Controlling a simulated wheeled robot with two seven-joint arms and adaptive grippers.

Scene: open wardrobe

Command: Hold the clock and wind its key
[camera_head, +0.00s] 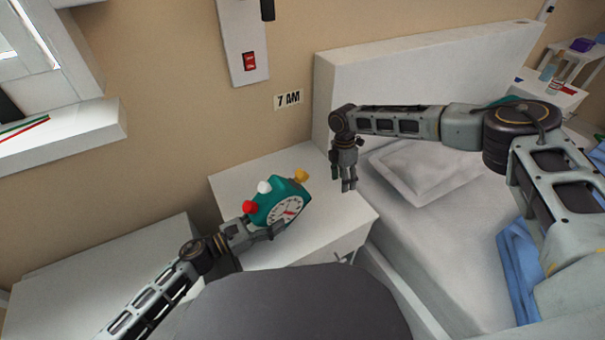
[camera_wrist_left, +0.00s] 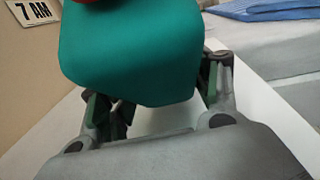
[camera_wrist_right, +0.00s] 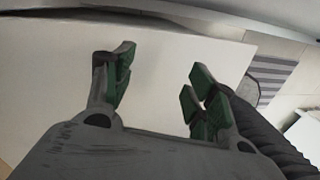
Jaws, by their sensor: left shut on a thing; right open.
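The clock (camera_head: 270,203) is teal with a white round face, a red part, a white part and a yellow part (camera_head: 301,175) on its edges. I cannot tell for sure which of these is the key. My left gripper (camera_head: 262,229) is shut on the clock's near end. In the left wrist view the clock's teal body (camera_wrist_left: 135,50) fills the space between the fingers. Whether the clock touches the nightstand is unclear. My right gripper (camera_head: 349,186) is open and empty, to the right of the clock and apart from it, pointing down.
The white nightstand (camera_head: 240,182) lies under the clock. The bed with a pillow (camera_head: 415,170) and blue cloth (camera_head: 518,265) is on the right. A "7 AM" sign (camera_head: 289,100) and a panel with a red switch (camera_head: 249,62) are on the wall.

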